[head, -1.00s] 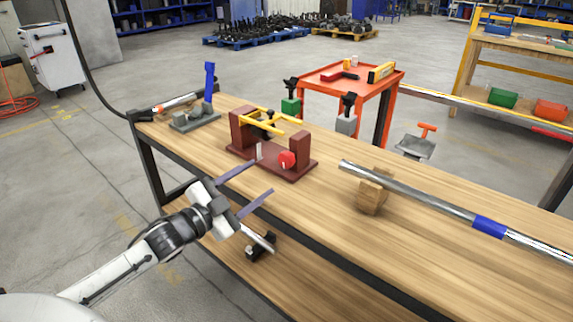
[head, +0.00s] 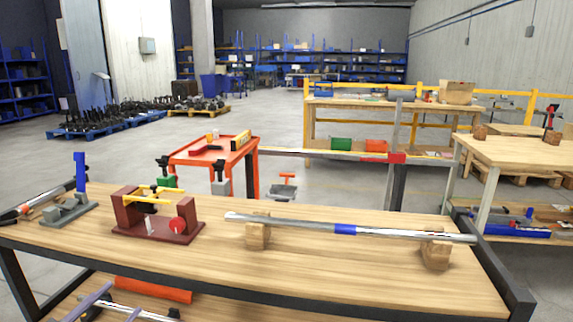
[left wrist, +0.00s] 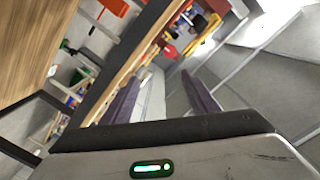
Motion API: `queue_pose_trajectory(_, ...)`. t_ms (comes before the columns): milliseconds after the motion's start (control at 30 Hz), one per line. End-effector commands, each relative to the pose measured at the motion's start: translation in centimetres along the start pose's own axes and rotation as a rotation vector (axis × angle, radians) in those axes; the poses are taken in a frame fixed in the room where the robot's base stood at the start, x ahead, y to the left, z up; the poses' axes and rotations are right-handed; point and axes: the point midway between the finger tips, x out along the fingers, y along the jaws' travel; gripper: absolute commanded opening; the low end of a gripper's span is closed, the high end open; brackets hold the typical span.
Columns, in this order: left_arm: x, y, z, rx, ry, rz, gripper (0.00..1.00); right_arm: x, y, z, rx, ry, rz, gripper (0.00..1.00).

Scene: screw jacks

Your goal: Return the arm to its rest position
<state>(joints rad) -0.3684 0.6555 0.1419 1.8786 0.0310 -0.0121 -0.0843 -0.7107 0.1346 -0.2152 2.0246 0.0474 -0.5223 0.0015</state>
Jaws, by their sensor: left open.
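My left gripper (head: 124,296) shows at the lower left edge of the head view, in front of the workbench's front edge. Its two purple-grey fingers are apart with nothing between them. In the left wrist view the gripper (left wrist: 168,78) is also open and empty, and the bench top lies tilted at the left. The rest of the left arm is out of the head view. My right gripper is not in view.
The wooden workbench (head: 330,275) carries a dark red fixture (head: 155,230), a steel pipe (head: 390,232) on wooden blocks and a grey clamp base (head: 68,213). An orange cart (head: 250,170) stands behind. Open floor (head: 290,115) lies beyond.

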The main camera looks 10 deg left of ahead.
Motion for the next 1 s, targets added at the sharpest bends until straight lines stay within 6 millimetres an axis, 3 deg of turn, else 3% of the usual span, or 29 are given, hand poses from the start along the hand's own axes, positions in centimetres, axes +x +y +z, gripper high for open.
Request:
queue_pose_trajectory(367,-4.3,10.8,2.8,-0.219,-0.203,0.131,0.54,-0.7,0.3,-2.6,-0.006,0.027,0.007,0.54)
queue_pose_trajectory(567,-9.4,20.0,2.8,-0.404,-0.378,0.246,0.54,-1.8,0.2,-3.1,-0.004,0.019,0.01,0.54)
queue_pose_trajectory(733,-15.0,28.4,0.5,-0.583,-0.544,0.36,0.54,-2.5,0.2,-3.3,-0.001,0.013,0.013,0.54)
queue_pose_trajectory(833,-17.1,31.3,-0.9,-0.647,-0.605,0.402,0.54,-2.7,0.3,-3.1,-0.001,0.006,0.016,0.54)
queue_pose_trajectory(1000,-18.5,33.2,-1.9,-0.689,-0.644,0.431,0.54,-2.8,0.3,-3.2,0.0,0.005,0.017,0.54)
